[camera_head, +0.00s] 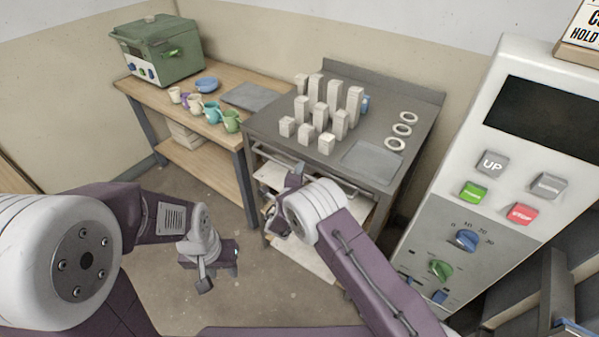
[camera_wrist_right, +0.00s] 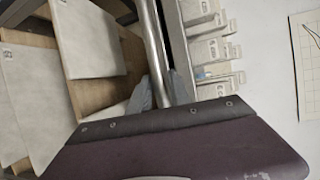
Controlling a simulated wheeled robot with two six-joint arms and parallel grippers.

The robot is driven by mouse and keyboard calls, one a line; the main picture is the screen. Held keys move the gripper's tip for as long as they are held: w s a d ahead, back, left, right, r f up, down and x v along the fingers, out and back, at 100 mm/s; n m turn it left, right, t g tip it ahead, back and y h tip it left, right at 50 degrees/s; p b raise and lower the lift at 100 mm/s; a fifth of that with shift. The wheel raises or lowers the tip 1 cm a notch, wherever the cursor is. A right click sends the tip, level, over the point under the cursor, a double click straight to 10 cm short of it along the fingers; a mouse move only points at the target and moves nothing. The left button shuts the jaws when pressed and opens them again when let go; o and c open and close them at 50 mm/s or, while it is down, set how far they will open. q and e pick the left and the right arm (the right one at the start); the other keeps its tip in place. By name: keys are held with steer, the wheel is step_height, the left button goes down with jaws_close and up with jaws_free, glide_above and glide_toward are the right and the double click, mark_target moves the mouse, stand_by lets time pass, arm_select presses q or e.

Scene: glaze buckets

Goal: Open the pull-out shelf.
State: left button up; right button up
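The grey metal worktable (camera_head: 262,118) stands in the middle of the head view. Below its top, a metal bar handle (camera_head: 325,172) runs along the front of the pull-out shelf. In the right wrist view this bar (camera_wrist_right: 152,40) passes between the fingers of my right gripper (camera_wrist_right: 160,86), which appear to touch it on both sides. In the head view my right gripper (camera_head: 283,208) is at the table's front, partly hidden by its own wrist. My left gripper (camera_head: 218,279) hangs empty over the floor, fingers apart. How far the shelf is out is hard to tell.
Several white blocks (camera_head: 334,92), white rings (camera_head: 402,130) and a grey slab (camera_head: 372,162) are on the worktable. Pale boards (camera_wrist_right: 88,38) lie beneath. A wooden bench (camera_head: 215,152) with cups stands left, a control panel (camera_head: 500,170) right. Floor is clear around my left gripper.

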jaws_close()
steer(key=shift+f, duration=0.1)
stand_by(1.2)
